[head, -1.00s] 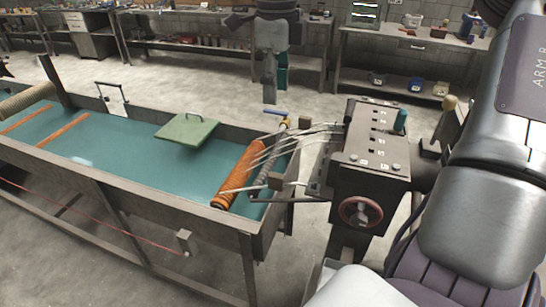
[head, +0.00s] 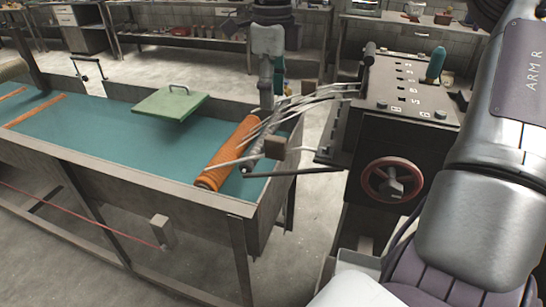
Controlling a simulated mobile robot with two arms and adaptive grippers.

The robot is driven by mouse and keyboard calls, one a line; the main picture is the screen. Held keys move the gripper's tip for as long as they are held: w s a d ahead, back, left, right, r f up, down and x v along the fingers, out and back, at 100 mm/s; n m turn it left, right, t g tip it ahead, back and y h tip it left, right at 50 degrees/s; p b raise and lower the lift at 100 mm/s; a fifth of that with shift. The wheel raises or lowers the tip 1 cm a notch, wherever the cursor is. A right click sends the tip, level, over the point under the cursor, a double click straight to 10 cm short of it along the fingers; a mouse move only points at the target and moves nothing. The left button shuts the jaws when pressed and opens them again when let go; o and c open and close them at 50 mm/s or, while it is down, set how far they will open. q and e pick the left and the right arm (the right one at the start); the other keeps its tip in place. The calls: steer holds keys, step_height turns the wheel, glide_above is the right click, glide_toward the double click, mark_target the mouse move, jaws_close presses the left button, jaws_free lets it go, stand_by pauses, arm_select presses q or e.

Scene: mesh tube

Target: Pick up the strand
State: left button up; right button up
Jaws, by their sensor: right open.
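Several pale strands (head: 290,108) run from the dark machine at the right to the orange roller (head: 232,154) at the near right end of the trough. I cannot tell which one is the task's strand. My right gripper (head: 266,100) hangs pointing down from the top centre of the head view, over the trough's right end. It is open, and one finger largely hides the other. Its tips appear just above the strands near the rollers; I cannot tell whether they touch. My left gripper is not in view.
A grey roller (head: 262,143) lies beside the orange one. The dark machine (head: 400,140) has a red handwheel (head: 391,180).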

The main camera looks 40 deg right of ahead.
mark_target(273, 150)
step_height(273, 150, down, 9)
steer(key=shift+r, duration=0.1)
steer(key=shift+s+f+p, duration=0.1)
steer(key=shift+f+p, duration=0.8)
steer(key=shift+f, duration=1.85)
jaws_close()
